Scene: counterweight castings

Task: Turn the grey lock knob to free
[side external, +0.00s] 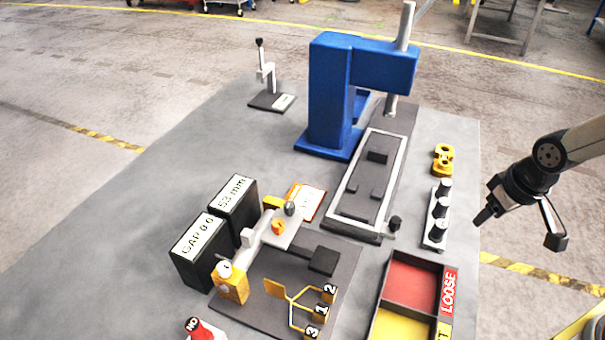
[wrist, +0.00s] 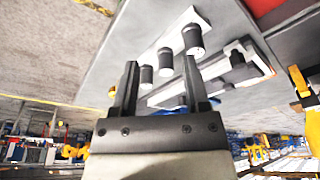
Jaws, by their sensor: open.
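A small dark grey knob (side external: 290,208) sits on the pale arm of the gauge fixture (side external: 262,235); it may be the lock knob, but its lock marking is too small to read. A second dark knob (side external: 394,222) stands at the near right corner of the long framed bed (side external: 342,212). My gripper (side external: 520,228) is open and empty, out past the right edge of the table and well apart from both knobs. In the wrist view, the open jaws (wrist: 160,88) point toward several black cylinders on a white strip (wrist: 205,20), with nothing between the fingers.
A blue press column (side external: 330,100) stands at the back. The strip of black cylinders (side external: 428,243) and a yellow part (side external: 443,160) lie along the right edge. A bin marked LOOSE (side external: 381,298), two black display boxes (side external: 175,262) and a lever stand (side external: 268,98) stand around the table.

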